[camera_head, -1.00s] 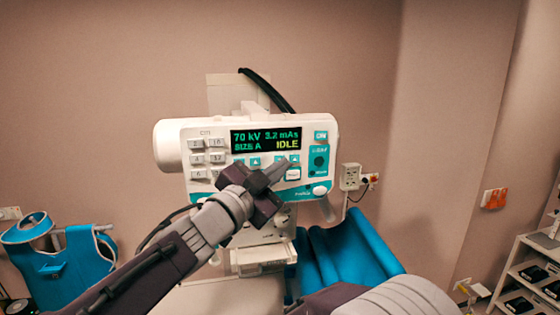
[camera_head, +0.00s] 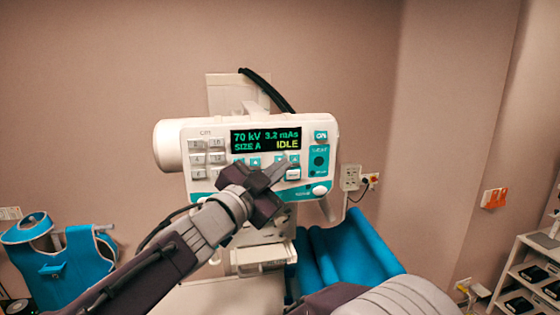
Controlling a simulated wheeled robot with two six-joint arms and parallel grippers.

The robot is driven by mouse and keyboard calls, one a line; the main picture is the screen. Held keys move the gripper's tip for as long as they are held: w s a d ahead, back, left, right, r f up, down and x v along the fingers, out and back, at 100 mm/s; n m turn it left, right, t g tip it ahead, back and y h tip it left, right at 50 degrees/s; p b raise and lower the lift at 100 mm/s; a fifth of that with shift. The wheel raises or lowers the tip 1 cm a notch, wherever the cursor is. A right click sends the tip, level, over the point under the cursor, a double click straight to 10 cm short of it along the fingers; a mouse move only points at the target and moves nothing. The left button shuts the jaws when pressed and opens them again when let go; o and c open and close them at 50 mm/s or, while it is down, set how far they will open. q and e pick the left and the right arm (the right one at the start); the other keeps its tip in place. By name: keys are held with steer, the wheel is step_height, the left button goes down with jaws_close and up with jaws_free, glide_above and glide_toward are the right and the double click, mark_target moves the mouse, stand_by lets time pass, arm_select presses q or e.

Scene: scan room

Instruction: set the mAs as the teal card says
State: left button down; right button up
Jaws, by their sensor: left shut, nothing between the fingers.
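The white and teal control unit (camera_head: 328,140) stands before the wall. Its dark display (camera_head: 265,140) reads 70 kV, 3.2 mAs, SIZE A, IDLE. Below the display are small teal arrow buttons, one pair under the kV side (camera_head: 254,161) and one under the mAs side (camera_head: 294,159). My left gripper (camera_head: 281,168) is shut and empty, its fingertips just below the mAs-side arrows. I cannot tell whether it touches a button. It hides part of the lower panel. I cannot make out a teal card. My right gripper is out of view.
A keypad of pale buttons (camera_head: 207,158) is on the unit's left. A teal apron (camera_head: 55,265) hangs at lower left.

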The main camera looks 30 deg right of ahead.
arm_select(q)
steer(key=shift+w+r, duration=0.1)
steer(key=shift+w, duration=0.1)
steer(key=shift+w+d+p, duration=0.1)
steer(key=shift+w+p, duration=0.05)
steer(key=shift+p, duration=0.2)
steer(key=shift+w+d+p, duration=0.1)
steer(key=shift+w+p, duration=0.2)
steer(key=shift+w, duration=0.15)
stand_by(0.7)
steer(key=shift+s, duration=0.15)
steer(key=shift+s+b, duration=0.4)
steer(key=shift+b, duration=0.05)
steer(key=shift+s+a, duration=0.2)
steer(key=shift+s, duration=0.05)
